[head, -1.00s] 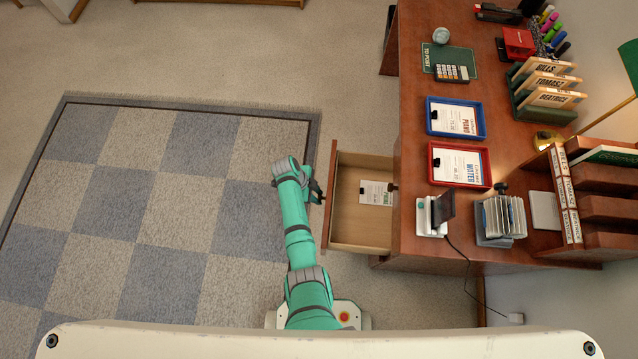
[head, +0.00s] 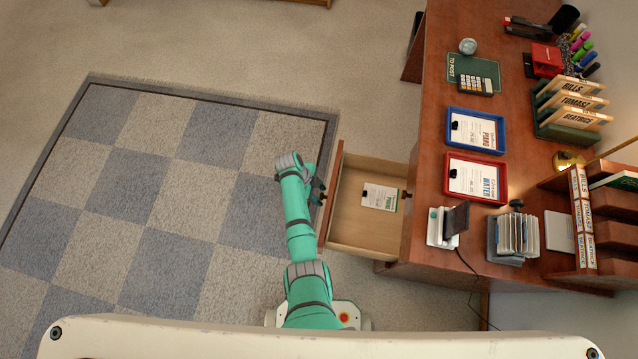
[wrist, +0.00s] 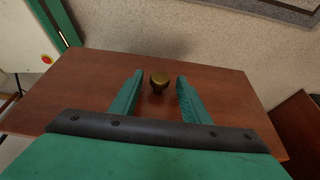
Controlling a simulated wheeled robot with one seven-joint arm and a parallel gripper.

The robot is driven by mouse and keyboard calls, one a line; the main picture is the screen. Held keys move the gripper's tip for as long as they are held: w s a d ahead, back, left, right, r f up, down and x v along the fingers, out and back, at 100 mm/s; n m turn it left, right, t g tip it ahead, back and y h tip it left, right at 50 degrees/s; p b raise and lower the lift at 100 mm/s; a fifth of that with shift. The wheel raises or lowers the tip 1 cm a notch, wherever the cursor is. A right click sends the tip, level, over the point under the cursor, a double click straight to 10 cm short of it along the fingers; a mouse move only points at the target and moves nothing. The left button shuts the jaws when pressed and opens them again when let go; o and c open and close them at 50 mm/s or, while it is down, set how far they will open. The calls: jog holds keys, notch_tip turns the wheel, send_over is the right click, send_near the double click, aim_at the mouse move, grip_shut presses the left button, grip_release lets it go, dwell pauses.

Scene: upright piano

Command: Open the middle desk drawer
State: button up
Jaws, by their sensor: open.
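The desk (head: 425,225) stands on the right, and one drawer (head: 345,230) is pulled well out from it toward the left. A clipped paper (head: 380,196) lies inside the drawer. My gripper (head: 318,190) is at the drawer's front in the head view. The fingers are open, with a gap on both sides of the knob. Which drawer of the stack this is cannot be told, as the lower ones are hidden.
The desktop holds a blue tray (head: 475,132), a red tray (head: 475,180), a card file (head: 515,236) and a small device with a cable (head: 446,224). A checkered rug (head: 160,190) covers the open floor to the left.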

jog(key=v, duration=1)
jog(key=shift+r, duration=0.4)
jog(key=shift+f, duration=0.1)
